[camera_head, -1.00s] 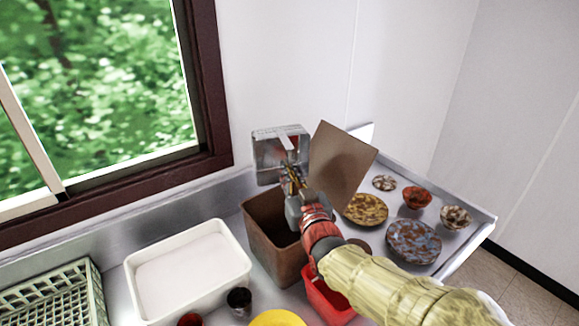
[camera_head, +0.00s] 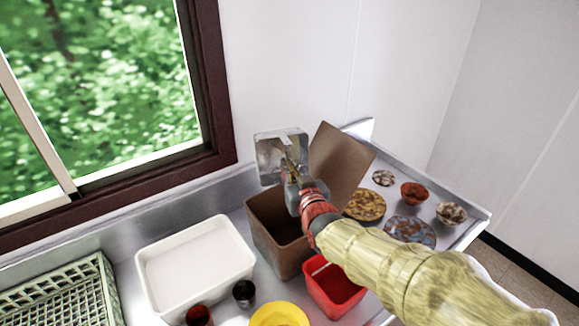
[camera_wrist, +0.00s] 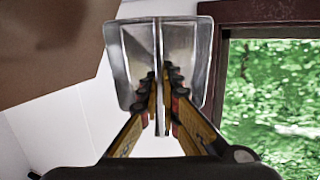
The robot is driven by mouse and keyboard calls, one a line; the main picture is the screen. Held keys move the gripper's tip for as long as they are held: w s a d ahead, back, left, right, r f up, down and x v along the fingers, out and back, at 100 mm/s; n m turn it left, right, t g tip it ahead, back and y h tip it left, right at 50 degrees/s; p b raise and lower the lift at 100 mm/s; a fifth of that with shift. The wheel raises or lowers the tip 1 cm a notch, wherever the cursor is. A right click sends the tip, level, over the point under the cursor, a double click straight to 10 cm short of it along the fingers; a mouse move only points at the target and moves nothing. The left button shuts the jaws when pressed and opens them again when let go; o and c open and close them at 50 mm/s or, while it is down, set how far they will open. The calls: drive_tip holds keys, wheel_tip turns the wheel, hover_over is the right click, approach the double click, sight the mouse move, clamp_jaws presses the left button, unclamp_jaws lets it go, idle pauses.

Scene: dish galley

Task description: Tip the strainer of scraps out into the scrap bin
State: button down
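The strainer (camera_head: 268,150) is a shiny square metal pan, held tilted up above the back of the scrap bin. It also shows in the wrist view (camera_wrist: 128,62), with its handle running between my fingers. My gripper (camera_head: 291,180) is shut on that handle; the fingers in the wrist view (camera_wrist: 160,95) close on both sides of it. I see no scraps in the strainer, but part of its inside is hidden. The scrap bin (camera_head: 282,262) is a brown square box below, its lid (camera_head: 338,165) standing open. Its inside is dark and its contents cannot be made out.
A white tub (camera_head: 195,275), a dark cup (camera_head: 244,293), a red cup (camera_head: 199,315), a yellow bowl (camera_head: 279,317) and a red bin (camera_head: 335,290) stand near the scrap bin. Dirty plates and bowls (camera_head: 365,204) lie right. A rack (camera_head: 60,295) is left; the window (camera_head: 100,90) is behind.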

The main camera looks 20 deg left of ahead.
sight(287, 158)
drive_tip(key=shift+w+a+r+g+h+p, duration=0.25)
drive_tip(key=shift+w+r+g+h+p, duration=0.25)
drive_tip(key=shift+p, duration=1.25)
drive_tip(key=shift+w+a+r+g+h+p, duration=0.1)
drive_tip(key=shift+w+a+r+g+p, duration=0.45)
drive_tip(key=shift+p, duration=1.2)
drive_tip(key=shift+s+d+f, duration=0.1)
drive_tip(key=shift+d+f, duration=0.15)
drive_tip(key=shift+f, duration=0.3)
drive_tip(key=p, duration=0.1)
drive_tip(key=g+p, duration=0.1)
drive_tip(key=p, duration=0.1)
drive_tip(key=shift+w+a+r, duration=0.2)
drive_tip(key=shift+w+r, duration=0.1)
drive_tip(key=g+h+p, duration=0.1)
drive_tip(key=p, duration=0.1)
drive_tip(key=w+g+p, duration=0.1)
drive_tip(key=p, duration=0.2)
drive_tip(key=shift+w+a+h, duration=0.15)
drive_tip(key=shift+a+h, duration=0.25)
drive_tip(key=shift+w+f+p, duration=0.15)
drive_tip(key=shift+f+p, duration=0.15)
drive_tip(key=shift+p, duration=0.3)
drive_tip(key=shift+a+r+g+p, duration=0.1)
drive_tip(key=shift+g+p, duration=0.15)
drive_tip(key=shift+p, duration=0.05)
